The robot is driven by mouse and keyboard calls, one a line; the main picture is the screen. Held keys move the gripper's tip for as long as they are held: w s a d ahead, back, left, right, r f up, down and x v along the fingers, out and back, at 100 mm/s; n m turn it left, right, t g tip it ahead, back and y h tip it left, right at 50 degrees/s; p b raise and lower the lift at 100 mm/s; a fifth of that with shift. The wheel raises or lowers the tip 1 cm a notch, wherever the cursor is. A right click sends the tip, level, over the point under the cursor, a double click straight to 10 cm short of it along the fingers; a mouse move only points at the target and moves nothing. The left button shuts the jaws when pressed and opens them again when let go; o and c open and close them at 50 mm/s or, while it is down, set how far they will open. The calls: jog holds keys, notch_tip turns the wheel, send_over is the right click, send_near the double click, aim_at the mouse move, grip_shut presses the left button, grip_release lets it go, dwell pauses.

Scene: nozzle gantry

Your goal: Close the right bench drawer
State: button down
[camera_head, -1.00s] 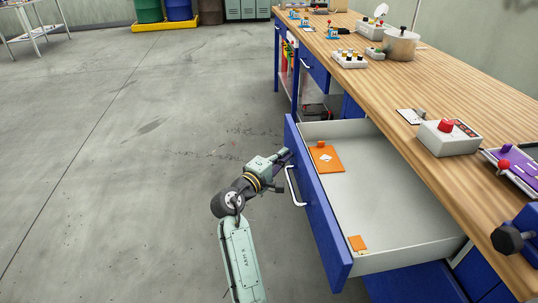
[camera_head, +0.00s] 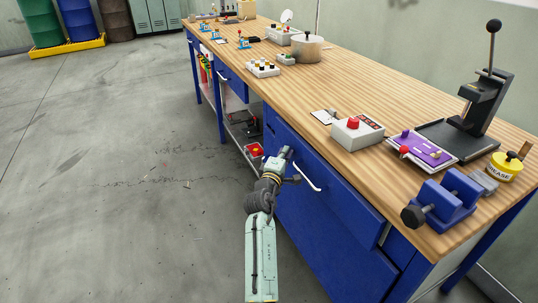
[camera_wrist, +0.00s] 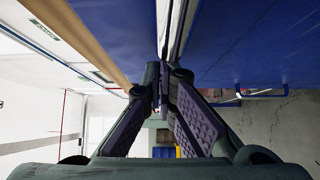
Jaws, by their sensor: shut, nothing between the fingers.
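The right bench drawer (camera_head: 335,195) is a blue front with a pale bar handle (camera_head: 306,172) under the wooden bench top. It sits flush or nearly flush with the bench. Its inside does not show, and a small pale strip shows at its right edge. My gripper (camera_head: 287,153) is shut and empty, near the upper left part of the drawer front, left of the handle. In the wrist view the fingertips (camera_wrist: 160,80) meet close to a blue surface; I cannot tell whether they touch it.
The bench top (camera_head: 350,95) holds a grey box with a red button (camera_head: 356,131), a purple tray (camera_head: 425,150), a blue vise (camera_head: 443,198), a black press (camera_head: 482,100) and a pot (camera_head: 307,48). A red item (camera_head: 254,149) lies on the lower shelf. The floor at left is clear.

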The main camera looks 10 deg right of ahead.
jog(key=shift+w+d, duration=0.15)
jog(key=shift+d, duration=0.5)
jog(key=shift+w+d, duration=0.15)
jog(key=shift+d, duration=0.45)
